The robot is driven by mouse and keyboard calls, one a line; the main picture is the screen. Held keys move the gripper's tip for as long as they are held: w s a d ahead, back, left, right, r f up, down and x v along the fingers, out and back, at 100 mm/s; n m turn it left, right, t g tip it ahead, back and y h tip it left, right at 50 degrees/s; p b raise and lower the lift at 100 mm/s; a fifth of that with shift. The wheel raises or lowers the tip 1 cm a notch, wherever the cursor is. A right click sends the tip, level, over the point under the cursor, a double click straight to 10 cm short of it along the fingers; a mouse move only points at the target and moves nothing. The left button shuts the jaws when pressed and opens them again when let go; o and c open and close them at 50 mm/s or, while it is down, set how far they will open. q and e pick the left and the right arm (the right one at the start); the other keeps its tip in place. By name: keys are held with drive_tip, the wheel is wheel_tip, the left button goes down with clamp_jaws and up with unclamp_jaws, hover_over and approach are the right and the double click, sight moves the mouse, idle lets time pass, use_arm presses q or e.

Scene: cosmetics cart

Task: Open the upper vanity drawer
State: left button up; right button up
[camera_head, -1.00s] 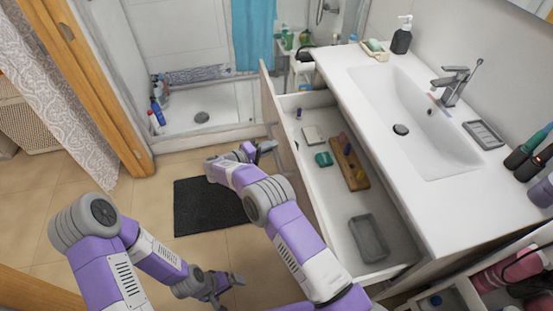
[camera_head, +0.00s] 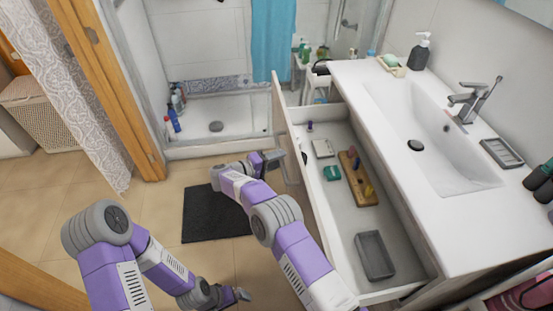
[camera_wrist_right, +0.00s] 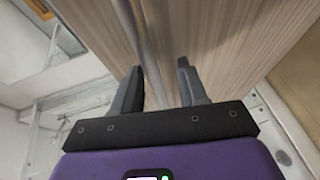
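The upper vanity drawer (camera_head: 385,287) stands pulled well out from under the white sink top, with its inside visible in the head view. Its tall front panel (camera_head: 279,110) faces left and also fills the upper part of the right wrist view as wood-grain (camera_wrist_right: 225,35). My right gripper (camera_head: 277,158) is at the outer side of this panel. In the wrist view its two fingers (camera_wrist_right: 160,85) are apart, with a grey vertical bar or edge between them; contact cannot be told. My left gripper (camera_head: 240,295) hangs low over the floor, away from the drawer, its opening too small to judge.
The drawer holds a grey tray (camera_head: 374,256), a wooden board (camera_head: 358,180) with small items, and a green item (camera_head: 332,173). A dark mat (camera_head: 210,215) lies on the tiled floor left of it. A shower tray (camera_head: 235,138) is behind.

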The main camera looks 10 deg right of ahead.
drive_tip(key=shift+a+r, duration=0.1)
drive_tip(key=shift+r, duration=0.05)
drive_tip(key=p+v, duration=0.1)
drive_tip(key=v, duration=0.6)
drive_tip(key=shift+a, duration=0.15)
drive_tip(key=shift+s, duration=0.15)
